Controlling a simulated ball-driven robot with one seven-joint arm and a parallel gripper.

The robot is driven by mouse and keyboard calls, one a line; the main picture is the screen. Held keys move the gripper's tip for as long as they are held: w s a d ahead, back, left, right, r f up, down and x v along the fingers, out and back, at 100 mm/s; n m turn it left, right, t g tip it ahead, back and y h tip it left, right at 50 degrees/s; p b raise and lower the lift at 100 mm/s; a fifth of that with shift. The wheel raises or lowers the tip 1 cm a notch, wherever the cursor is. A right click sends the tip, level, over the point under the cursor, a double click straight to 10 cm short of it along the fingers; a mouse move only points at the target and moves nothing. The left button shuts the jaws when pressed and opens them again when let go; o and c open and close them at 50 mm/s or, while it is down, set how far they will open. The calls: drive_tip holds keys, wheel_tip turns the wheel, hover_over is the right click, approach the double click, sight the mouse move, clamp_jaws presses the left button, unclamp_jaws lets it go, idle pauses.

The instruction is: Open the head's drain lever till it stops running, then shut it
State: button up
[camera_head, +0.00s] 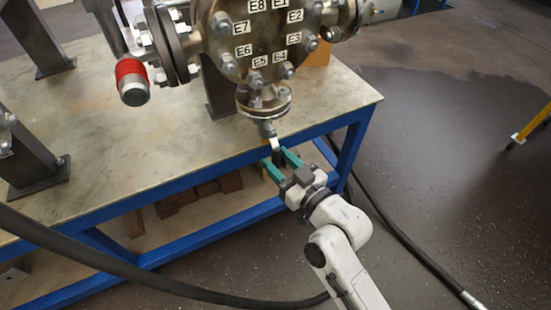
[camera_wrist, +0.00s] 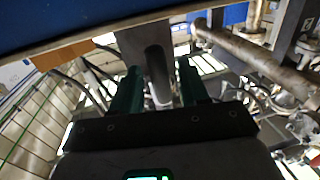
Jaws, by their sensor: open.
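The flanged head (camera_head: 262,45), with labelled bolts E1 to E8, stands above the bench. A small flanged drain fitting (camera_head: 264,103) hangs from its underside. A short metal drain lever (camera_head: 275,144) points down from the fitting near the bench's front edge. My gripper (camera_head: 275,158) is open, its two green fingers just below the fitting and around the lever's lower end. In the wrist view a dark grey bar (camera_wrist: 158,76), seemingly the lever, stands between the open fingers. I cannot tell whether either finger touches it. No running liquid can be made out at the drain.
The bench top (camera_head: 130,140) has a blue frame (camera_head: 345,150) close beside my gripper. A thick black hose (camera_head: 130,270) crosses the foreground; another runs along the floor at right. A dark, wet-looking patch (camera_head: 440,110) covers the floor at right. A red-banded part (camera_head: 131,75) projects at left.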

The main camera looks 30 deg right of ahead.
drive_tip(key=shift+w+a, duration=0.1)
drive_tip(key=shift+w, duration=0.55)
drive_tip(key=shift+c, duration=0.2)
clamp_jaws()
